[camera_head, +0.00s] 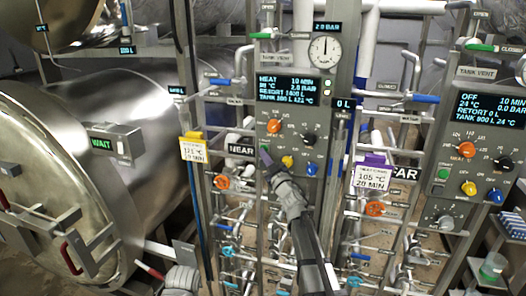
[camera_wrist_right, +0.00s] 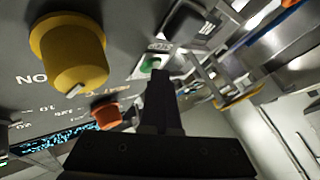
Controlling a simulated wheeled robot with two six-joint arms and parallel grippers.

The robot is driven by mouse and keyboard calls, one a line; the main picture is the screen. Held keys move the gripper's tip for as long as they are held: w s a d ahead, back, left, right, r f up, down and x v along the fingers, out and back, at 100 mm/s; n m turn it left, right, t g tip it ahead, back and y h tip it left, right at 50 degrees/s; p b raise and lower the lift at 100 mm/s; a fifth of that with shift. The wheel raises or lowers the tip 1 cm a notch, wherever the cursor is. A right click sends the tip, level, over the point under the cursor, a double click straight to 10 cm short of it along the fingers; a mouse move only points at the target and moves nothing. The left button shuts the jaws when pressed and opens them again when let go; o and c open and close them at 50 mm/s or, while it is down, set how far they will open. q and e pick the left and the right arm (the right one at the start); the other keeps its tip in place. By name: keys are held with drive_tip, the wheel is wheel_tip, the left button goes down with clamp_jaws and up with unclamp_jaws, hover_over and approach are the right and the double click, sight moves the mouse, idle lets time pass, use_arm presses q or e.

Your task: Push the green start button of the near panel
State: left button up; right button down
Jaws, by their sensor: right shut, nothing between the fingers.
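The near panel (camera_head: 289,118) stands in the middle of the head view, with a lit display reading HEAT, several coloured knobs and a NEAR label. Its green start button (camera_wrist_right: 150,63) shows in the wrist view just beyond my fingertips, partly covered by them. My right gripper (camera_head: 267,157) is shut and empty, its tip at the panel's lower left; it also shows in the wrist view (camera_wrist_right: 158,78). I cannot tell whether the tip touches the button.
A yellow knob (camera_wrist_right: 70,50) and a red knob (camera_wrist_right: 106,112) protrude beside my right fingers. The far panel (camera_head: 490,140) reads OFF at the right. Pipes and valves crowd below the panels.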

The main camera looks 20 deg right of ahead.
idle(0.3)
drive_tip(key=shift+s+a, duration=0.6)
drive_tip(key=shift+s, duration=0.25)
drive_tip(key=s+a, duration=0.1)
drive_tip(key=s, duration=0.1)
drive_tip(key=s+a, duration=0.1)
drive_tip(key=s, duration=0.1)
drive_tip(key=shift+a, duration=0.4)
drive_tip(key=shift+f, duration=0.1)
